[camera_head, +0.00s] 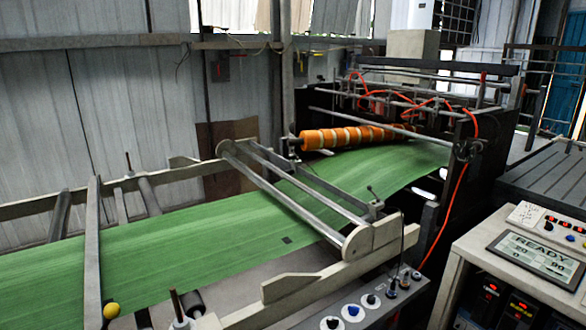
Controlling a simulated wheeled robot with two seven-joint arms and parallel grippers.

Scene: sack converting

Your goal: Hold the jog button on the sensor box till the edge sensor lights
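A long grey box (372,300) at the bottom centre carries a row of round knobs or buttons with white surrounds. It looks like the sensor box, but I cannot tell which control is the jog button. A blue-centred button (352,310) sits among the dark ones. A small dark fitting (373,205) with a thin stalk stands on the frame at the right edge of the green web (190,250); it may be the edge sensor, and no light shows on it. A small dark square (287,240) lies on the web. Neither gripper is in view.
A control console (520,250) at the right has a screen reading READY. Metal rails (290,205) cross the web. An orange banded roller (350,137) and orange hoses are at the machine behind. A yellow knob (111,310) stands at the lower left.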

